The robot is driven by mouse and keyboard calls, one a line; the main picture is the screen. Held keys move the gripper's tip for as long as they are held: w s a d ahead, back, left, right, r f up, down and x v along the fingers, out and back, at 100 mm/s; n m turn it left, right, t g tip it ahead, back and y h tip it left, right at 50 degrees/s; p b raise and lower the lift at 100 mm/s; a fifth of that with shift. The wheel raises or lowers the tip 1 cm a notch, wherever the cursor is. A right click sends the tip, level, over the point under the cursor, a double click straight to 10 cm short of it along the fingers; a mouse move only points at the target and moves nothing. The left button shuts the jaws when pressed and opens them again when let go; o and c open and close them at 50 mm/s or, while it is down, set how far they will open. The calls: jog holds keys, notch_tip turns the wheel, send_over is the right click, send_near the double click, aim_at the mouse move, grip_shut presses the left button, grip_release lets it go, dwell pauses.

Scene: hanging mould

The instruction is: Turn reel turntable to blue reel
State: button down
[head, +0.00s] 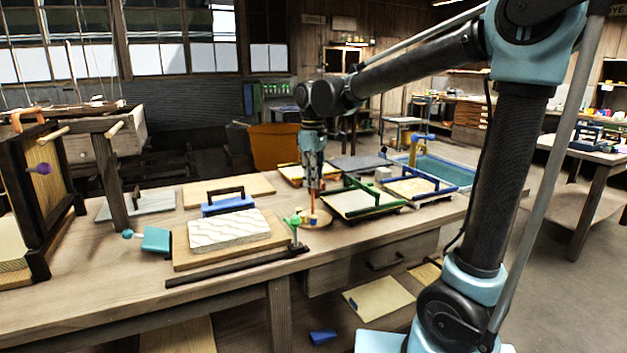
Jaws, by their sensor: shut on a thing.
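The reel turntable (322,227) looks like a small round wooden disc near the front edge of the workbench. A thin red-orange upright piece (313,203) stands over it, with a small blue part (313,221) low down that may be the blue reel. My gripper (312,188) points straight down above the disc and is shut on the top of the upright piece. The fingertips are small and partly merged with it, so the exact grip is hard to see. A small green knob (296,220) stands just left of the disc.
A green-barred frame (361,197) stands close on the right, with a blue-barred frame (420,186) beyond. A dark bar (235,268) lies along the front edge.

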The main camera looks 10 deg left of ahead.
jog(key=m, duration=0.3)
jog(key=shift+w+m, duration=0.15)
jog(key=shift+m, duration=1.85)
jog(key=c, duration=1.7)
grip_release()
notch_tip(320, 180, up, 12)
